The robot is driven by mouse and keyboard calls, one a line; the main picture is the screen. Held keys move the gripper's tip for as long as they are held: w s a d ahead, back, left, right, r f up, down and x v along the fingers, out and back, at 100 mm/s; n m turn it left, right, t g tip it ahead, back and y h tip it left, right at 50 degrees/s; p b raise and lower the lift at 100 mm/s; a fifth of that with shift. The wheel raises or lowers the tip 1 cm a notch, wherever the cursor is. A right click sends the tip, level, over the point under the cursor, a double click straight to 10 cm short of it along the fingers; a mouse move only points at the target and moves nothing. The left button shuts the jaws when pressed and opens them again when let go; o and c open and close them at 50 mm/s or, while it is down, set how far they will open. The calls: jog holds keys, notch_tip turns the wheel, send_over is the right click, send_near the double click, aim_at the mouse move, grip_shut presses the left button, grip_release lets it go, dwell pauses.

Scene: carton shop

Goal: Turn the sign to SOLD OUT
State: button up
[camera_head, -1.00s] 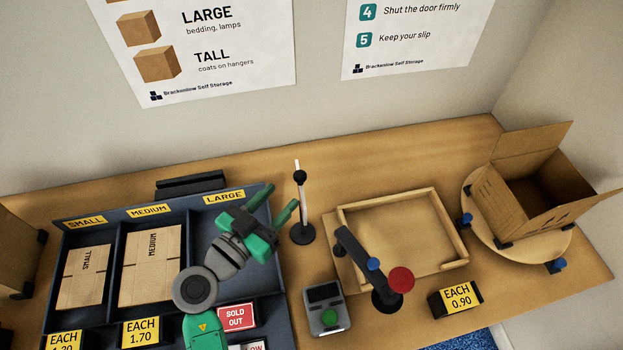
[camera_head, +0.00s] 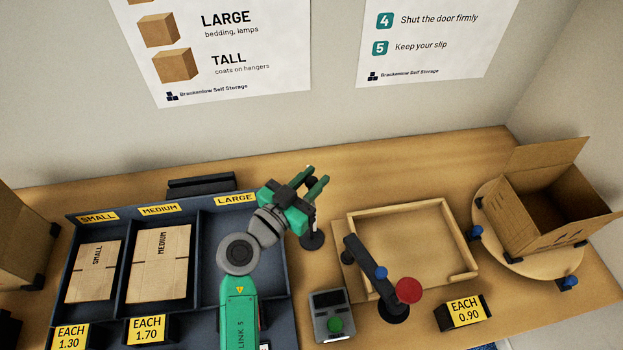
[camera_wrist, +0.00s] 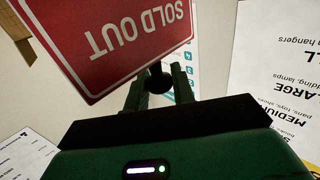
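The turning sign is a thin board on a post with a round dark base (camera_head: 312,240), between the blue-grey shelf and the wooden tray. In the head view the board is nearly edge-on and mostly behind my gripper (camera_head: 315,175). In the wrist view its red SOLD OUT face (camera_wrist: 125,40) fills the upper left, upside down and tilted. Its black knob (camera_wrist: 159,79) sits between my fingertips, and the fingers look closed to its width. Contact itself is hard to see.
The blue-grey shelf (camera_head: 70,255) with flat cartons stands left. Right are a card reader (camera_head: 332,314), a red-knobbed lever (camera_head: 408,290), the wooden tray (camera_head: 400,206) and an open carton (camera_head: 545,205) on a turntable. My arm covers part of the LARGE bay.

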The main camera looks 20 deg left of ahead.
jog(key=shift+c, duration=0.7)
